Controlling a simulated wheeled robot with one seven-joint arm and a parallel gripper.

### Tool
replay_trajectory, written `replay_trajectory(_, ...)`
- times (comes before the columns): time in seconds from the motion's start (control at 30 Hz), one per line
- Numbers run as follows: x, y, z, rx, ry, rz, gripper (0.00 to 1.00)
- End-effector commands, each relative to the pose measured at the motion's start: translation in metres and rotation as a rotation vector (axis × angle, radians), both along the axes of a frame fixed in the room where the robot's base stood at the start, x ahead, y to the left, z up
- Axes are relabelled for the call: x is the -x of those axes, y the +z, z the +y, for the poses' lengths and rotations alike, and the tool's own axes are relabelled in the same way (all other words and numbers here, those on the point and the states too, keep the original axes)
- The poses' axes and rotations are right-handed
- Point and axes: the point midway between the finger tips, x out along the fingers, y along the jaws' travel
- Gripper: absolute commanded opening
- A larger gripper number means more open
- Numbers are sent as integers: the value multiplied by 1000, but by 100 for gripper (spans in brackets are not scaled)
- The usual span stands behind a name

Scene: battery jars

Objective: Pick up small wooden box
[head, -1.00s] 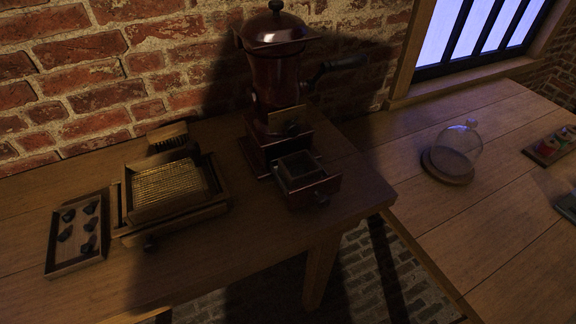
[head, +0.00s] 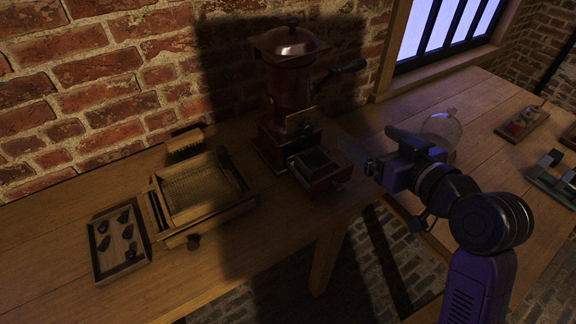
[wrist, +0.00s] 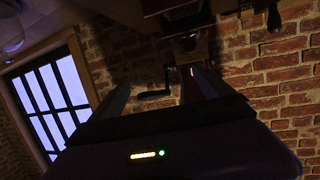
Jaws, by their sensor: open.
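A small open-topped reddish-brown wooden box (head: 318,170) sits drawer-like at the front of the dark red grinder (head: 290,90), with a knob on its front. It looks like the small box of the task, though I cannot be sure. My gripper (head: 358,158) is to the right of this box in the head view, apart from it and above the table's edge. In the wrist view my gripper (wrist: 160,90) shows two spread fingers with nothing between them in grasp. Dark red parts (wrist: 185,12) at the top of the wrist view seem to belong to the grinder.
A shallow tray (head: 101,277) with several dark lumps and a wooden frame box (head: 180,242) stand at left. A brush (head: 186,140) lies behind. A glass dome (head: 441,128) stands behind my arm. A brick wall closes the back.

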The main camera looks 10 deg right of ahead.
Motion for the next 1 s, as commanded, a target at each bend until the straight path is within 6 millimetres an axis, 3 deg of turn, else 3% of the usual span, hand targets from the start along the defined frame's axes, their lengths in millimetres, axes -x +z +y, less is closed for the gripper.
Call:
replay_trajectory(0.1,11,-31,17,25,94,128,91)
replay_trajectory(0.3,22,-54,30,58,165,222,91)
replay_trajectory(0.6,-14,-75,42,65,168,222,91)
replay_trajectory(1.0,-46,-94,53,65,167,222,91)
